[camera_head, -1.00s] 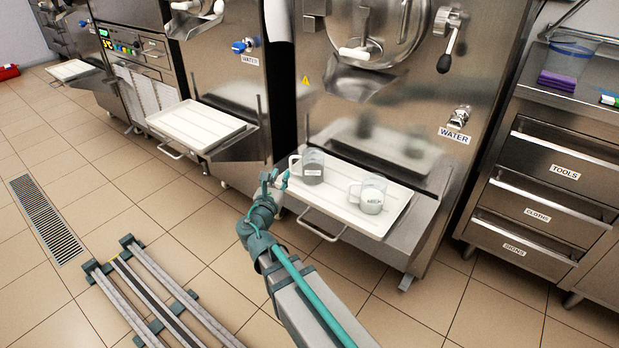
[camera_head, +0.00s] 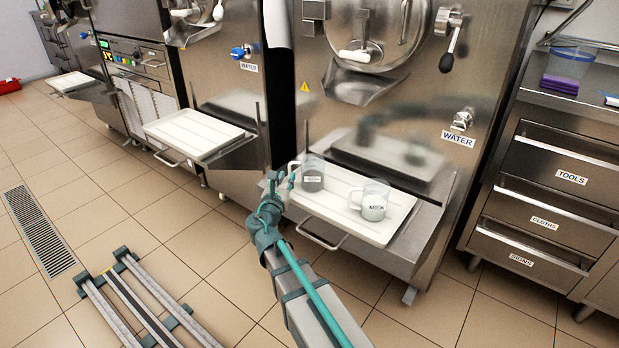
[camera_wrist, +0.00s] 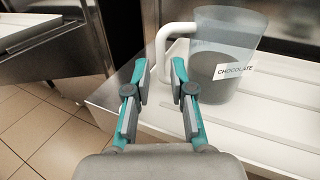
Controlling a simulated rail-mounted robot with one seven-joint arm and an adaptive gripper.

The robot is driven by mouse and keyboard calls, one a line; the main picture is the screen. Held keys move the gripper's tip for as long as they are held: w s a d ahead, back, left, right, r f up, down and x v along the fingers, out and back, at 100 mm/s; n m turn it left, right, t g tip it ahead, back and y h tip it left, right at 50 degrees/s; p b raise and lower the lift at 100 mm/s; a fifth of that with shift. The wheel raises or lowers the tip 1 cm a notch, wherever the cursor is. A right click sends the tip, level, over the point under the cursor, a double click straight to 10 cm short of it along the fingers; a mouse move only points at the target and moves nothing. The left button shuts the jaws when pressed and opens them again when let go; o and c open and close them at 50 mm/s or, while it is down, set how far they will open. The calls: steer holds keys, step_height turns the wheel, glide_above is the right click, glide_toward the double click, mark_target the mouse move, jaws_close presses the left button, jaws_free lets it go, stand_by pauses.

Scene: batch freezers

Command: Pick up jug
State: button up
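Two clear jugs stand upright on a white tray (camera_head: 333,206) on the front shelf of the near machine. The left jug (camera_head: 313,174) has dark grey contents; in the wrist view this jug (camera_wrist: 229,60) carries a label reading CHOCOLATE. Its white handle (camera_wrist: 168,46) faces left, towards my gripper. The right jug (camera_head: 374,203) has a label too small to read surely here. My gripper (camera_head: 282,176) is at the tray's left edge, beside the left jug. In the wrist view my gripper (camera_wrist: 157,70) is open, its fingers apart and empty, just short of the handle.
The machine's front (camera_head: 400,120) rises behind the tray. Another white tray (camera_head: 193,134) sits on the machine to the left. A drawer cabinet (camera_head: 553,183) stands at the right. Rails (camera_head: 145,305) and a floor drain (camera_head: 38,232) lie at the lower left.

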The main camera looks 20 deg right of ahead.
mark_target(290, 172)
steer(key=b+x, duration=0.1)
steer(key=x, duration=0.3)
steer(key=shift+d, duration=0.1)
steer(key=shift+r, duration=0.1)
jaws_close()
